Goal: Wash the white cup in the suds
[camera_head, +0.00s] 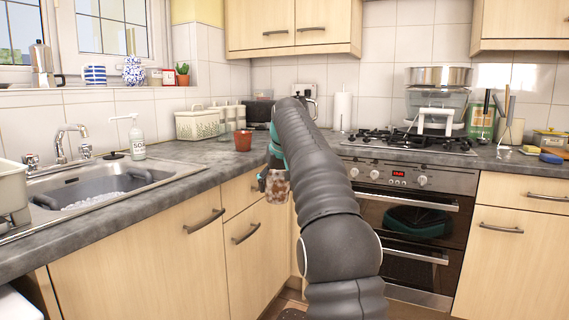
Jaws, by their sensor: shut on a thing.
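My gripper (265,180), with teal parts, is at the end of my dark arm, in front of the cabinet doors below the counter edge. It is shut on a whitish cup (277,187) with brown marks over its side. My arm hides part of the gripper, and the fingertips are hard to make out. The sink (150,171) is at the left, with a grey basin (75,190) in it. White suds (95,201) show in the basin. The cup is well to the right of the sink, apart from it.
A soap bottle (137,140) stands behind the sink near the tap (66,145). A reddish-brown pot (243,141) stands on the counter (195,153) near my arm. A white rack (12,193) stands at the far left. The counter between sink and pot is clear.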

